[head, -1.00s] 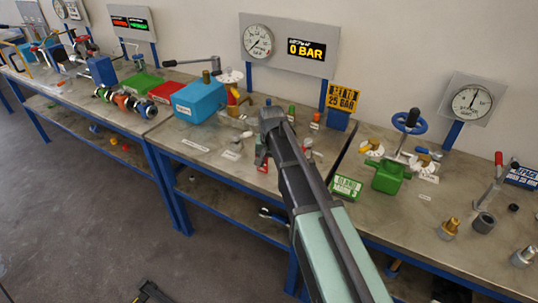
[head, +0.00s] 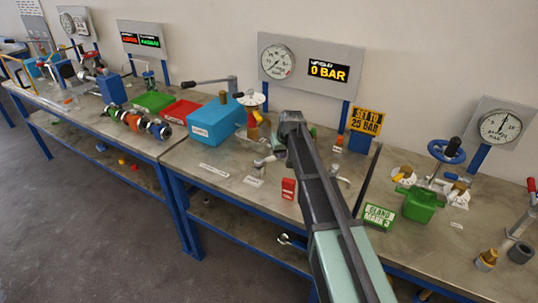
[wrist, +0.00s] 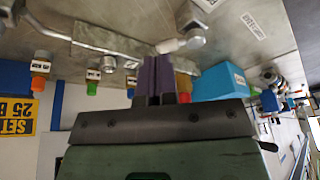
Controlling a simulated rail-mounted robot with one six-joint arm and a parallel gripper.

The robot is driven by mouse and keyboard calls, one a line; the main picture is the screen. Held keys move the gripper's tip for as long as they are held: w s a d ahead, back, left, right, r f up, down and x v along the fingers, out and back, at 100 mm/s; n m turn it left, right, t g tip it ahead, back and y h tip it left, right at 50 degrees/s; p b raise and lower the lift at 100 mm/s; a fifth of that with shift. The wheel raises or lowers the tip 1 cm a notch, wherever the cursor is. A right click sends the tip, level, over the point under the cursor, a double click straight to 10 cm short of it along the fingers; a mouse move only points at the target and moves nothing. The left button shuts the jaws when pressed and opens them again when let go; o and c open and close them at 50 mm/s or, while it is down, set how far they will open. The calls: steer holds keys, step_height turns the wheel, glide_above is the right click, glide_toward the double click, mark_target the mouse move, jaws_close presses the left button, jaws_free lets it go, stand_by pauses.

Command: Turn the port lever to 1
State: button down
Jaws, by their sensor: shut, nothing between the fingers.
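My gripper (wrist: 153,78) shows in the wrist view as two purple fingers, shut and empty. In that view, which looks upside down, the fingertips lie just by a silver lever with a pale rounded end (wrist: 182,43); I cannot tell whether they touch. In the head view a small silver lever (head: 265,160) stands on the bench left of my arm, and another silver fitting (head: 340,179) stands right of it. I cannot tell which is the port lever, and no mark 1 is readable. My arm hides the bench behind it and the fingers in the head view.
A blue box (head: 217,120) stands left of my arm on the bench (head: 225,165). A red block (head: 288,189) lies close to the arm. A green vessel (head: 420,204) and blue handwheel (head: 447,150) stand at right. A wall panel reads 0 BAR (head: 328,70); a yellow sign (head: 365,121) reads SET TO 25 BAR.

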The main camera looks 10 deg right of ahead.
mark_target(268, 160)
steer(key=shift+n+t, duration=0.3)
steer(key=shift+n, duration=0.4)
steer(key=b+x, duration=1)
steer(key=shift+s+d, duration=0.1)
steer(key=shift+d, duration=0.25)
steer(key=w, duration=0.2)
steer(key=w+a, duration=0.1)
steer(key=shift+w+r+p, duration=0.25)
steer(key=shift+w+p, duration=0.1)
steer(key=shift+w, duration=0.2)
